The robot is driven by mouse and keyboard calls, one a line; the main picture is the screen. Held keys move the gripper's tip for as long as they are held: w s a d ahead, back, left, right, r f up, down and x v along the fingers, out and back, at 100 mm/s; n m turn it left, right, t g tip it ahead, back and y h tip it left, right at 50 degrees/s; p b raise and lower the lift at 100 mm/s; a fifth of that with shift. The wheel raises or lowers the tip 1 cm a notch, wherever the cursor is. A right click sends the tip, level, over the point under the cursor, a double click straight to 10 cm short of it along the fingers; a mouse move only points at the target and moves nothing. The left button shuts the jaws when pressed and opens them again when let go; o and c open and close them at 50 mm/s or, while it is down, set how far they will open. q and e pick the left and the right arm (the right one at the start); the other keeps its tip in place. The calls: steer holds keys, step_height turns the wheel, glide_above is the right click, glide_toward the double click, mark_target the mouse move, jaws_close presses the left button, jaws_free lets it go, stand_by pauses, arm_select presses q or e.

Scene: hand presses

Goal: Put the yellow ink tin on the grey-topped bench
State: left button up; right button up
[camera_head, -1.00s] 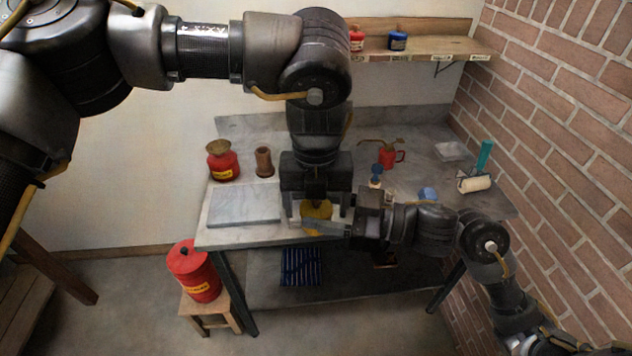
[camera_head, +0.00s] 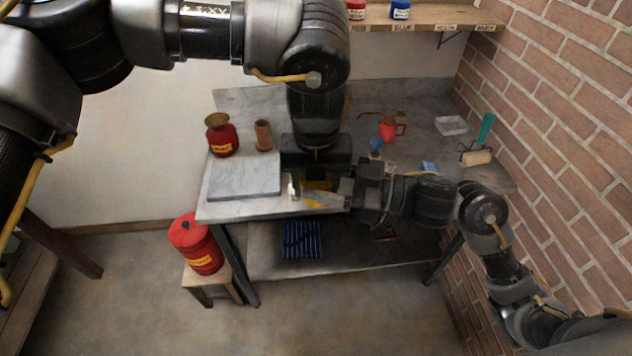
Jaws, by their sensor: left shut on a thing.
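The grey-topped bench (camera_head: 430,145) stands against the back wall. My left gripper (camera_head: 316,186) points down over its front middle and is shut on the yellow ink tin (camera_head: 318,184). Only a small part of the tin shows between the jaws and fingers. My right gripper (camera_head: 328,200) reaches in from the right, its fingers beside and in front of the tin. Whether the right fingers touch the tin or are open is unclear. The gap between the tin and the bench top is hidden.
A pale stone slab (camera_head: 245,178), a red can (camera_head: 221,137) and a brown cylinder (camera_head: 263,135) are left of my gripper. A red bin (camera_head: 196,246) stands on a stool. The shelf (camera_head: 440,16) hangs above.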

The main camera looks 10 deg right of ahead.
steer(key=o, duration=0.5)
steer(key=shift+d, duration=0.1)
steer(key=v, duration=1.1)
steer(key=shift+s+d, duration=0.25)
steer(key=shift+d, duration=0.1)
